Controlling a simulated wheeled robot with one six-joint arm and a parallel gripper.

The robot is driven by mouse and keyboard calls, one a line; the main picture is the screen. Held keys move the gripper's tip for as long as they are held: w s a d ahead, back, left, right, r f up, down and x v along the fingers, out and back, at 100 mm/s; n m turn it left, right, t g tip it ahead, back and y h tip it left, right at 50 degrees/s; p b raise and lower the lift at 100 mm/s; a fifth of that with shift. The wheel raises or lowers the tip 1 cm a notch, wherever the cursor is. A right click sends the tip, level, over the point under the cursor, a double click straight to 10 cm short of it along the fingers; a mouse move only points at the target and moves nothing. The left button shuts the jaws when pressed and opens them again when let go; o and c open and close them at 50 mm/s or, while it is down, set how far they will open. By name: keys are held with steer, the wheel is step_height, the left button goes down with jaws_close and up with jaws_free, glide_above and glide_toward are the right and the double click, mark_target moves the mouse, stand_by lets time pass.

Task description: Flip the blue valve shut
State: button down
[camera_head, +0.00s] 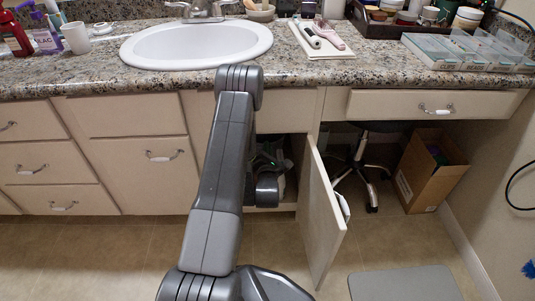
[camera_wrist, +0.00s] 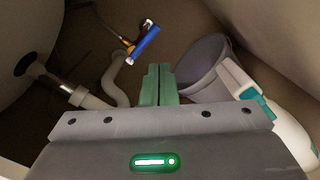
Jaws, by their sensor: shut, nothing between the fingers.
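The blue valve handle (camera_wrist: 146,44) shows in the wrist view as a short blue bar with a pale end, beside a brass-coloured fitting (camera_wrist: 127,47) on a thin pipe. It lies inside the cabinet under the sink. My gripper (camera_wrist: 158,70) has its green fingers shut together with nothing between them. The fingertips appear just below the handle in the picture, with a visible gap; I cannot tell the depth between them. In the head view my arm reaches into the open cabinet, and the valve cannot be made out there.
The wrist view shows a curved drain pipe (camera_wrist: 118,82) to the left, a grey bucket (camera_wrist: 203,62) and a white spray bottle (camera_wrist: 285,130) to the right. In the head view the open cabinet door (camera_head: 320,220) stands right of my arm, below the sink (camera_head: 197,43).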

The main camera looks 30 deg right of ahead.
steer(key=shift+p+v, duration=0.3)
steer(key=shift+v, duration=2.05)
steer(key=shift+w+d, duration=0.1)
steer(key=b+x, duration=0.3)
steer(key=x, duration=1)
steer(key=shift+w, duration=0.35)
steer(key=shift+d, duration=0.1)
